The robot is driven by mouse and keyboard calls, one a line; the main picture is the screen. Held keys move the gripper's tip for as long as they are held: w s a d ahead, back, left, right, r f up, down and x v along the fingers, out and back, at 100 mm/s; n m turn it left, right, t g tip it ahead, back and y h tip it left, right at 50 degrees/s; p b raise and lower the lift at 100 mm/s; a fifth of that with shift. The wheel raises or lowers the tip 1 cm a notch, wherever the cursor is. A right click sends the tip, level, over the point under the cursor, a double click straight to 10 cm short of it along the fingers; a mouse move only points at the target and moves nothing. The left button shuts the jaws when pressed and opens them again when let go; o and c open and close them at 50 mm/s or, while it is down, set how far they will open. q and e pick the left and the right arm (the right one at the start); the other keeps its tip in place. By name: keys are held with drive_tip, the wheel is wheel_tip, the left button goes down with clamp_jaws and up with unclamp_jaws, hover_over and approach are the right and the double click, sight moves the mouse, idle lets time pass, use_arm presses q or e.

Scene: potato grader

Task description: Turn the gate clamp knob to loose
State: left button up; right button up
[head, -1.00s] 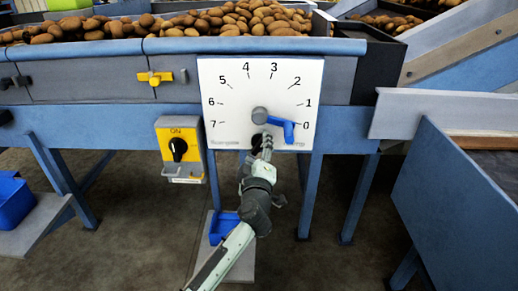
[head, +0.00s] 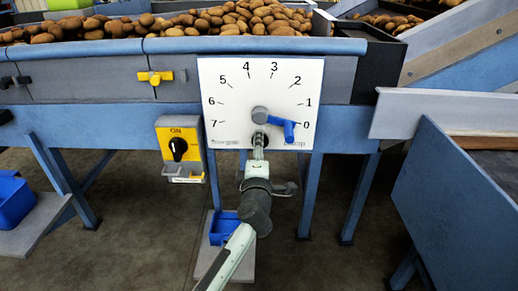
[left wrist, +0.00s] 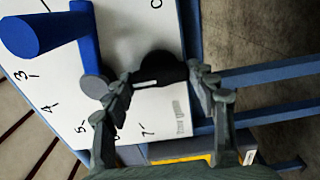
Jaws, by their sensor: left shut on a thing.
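The gate clamp knob (left wrist: 160,68) is black with a short white line. It sits low on the white dial plate (head: 230,90), just below the grey hub (head: 260,115) of the blue lever (head: 286,131), which points near 0. In the left wrist view the blue lever (left wrist: 86,45) is beside the knob. My left gripper (head: 259,143) is at the knob; its fingers (left wrist: 160,85) are on either side, shut on it. In the head view the gripper mostly hides the knob. The lettering beside the knob is too small to read. My right gripper is out of view.
A yellow ON switch box (head: 180,149) with a black knob hangs left of the plate. A small yellow valve handle (head: 155,78) is at the upper left. Potatoes (head: 240,20) lie on the grader above. A blue tray (head: 224,226) stands low behind my arm.

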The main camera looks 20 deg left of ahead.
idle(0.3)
use_arm(q)
drive_tip(key=o, duration=1.2)
drive_tip(key=shift+c, duration=0.2)
drive_tip(key=shift+s, duration=0.1)
drive_tip(key=v, duration=1.2)
drive_tip(key=x, duration=1.2)
